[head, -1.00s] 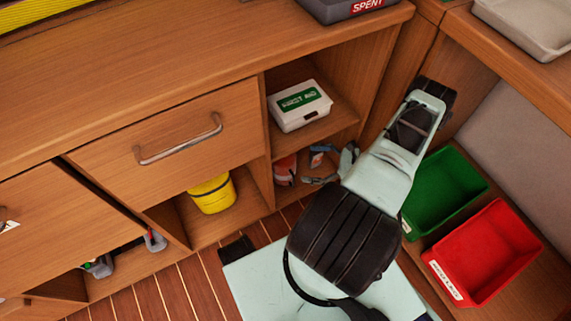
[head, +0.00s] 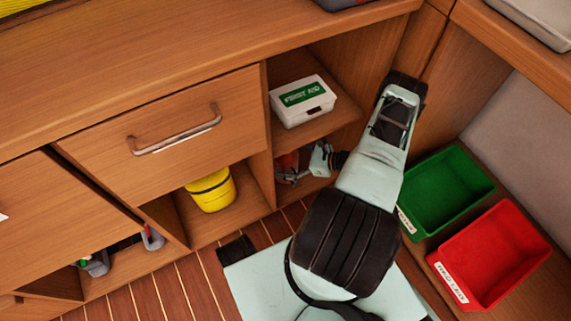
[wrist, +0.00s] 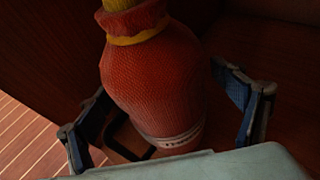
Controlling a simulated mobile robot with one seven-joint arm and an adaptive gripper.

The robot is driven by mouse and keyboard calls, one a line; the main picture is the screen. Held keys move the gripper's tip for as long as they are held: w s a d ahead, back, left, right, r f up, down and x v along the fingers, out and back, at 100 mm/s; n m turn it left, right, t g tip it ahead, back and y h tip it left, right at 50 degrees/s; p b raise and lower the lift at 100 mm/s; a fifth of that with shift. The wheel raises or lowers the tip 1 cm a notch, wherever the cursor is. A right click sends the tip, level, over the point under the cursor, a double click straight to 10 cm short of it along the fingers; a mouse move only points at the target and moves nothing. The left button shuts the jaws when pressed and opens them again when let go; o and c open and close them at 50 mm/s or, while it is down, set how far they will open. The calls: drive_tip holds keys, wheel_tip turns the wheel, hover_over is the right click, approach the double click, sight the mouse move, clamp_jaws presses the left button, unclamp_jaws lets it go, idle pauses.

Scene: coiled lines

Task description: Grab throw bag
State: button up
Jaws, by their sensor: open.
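The throw bag (wrist: 155,75) is a red cloth bag with a yellow drawstring neck and a pale band near its base. In the wrist view it stands between the two fingers of my gripper (wrist: 165,115), which are open, one on each side with gaps showing. A black loop lies by its lower left side. In the head view the bag (head: 287,166) is a small red patch in the lower cubby, partly hidden by my gripper (head: 294,177) and arm.
A white first aid box (head: 303,101) sits on the shelf above. A yellow container (head: 211,190) stands in the cubby to the left, past a wooden divider (head: 260,180). Green (head: 446,192) and red (head: 490,254) bins lie to the right of my arm.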

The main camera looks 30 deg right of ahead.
drive_tip(key=shift+c, duration=0.5)
drive_tip(key=c, duration=1.5)
drive_tip(key=shift+c, duration=0.4)
drive_tip(key=shift+r, duration=0.2)
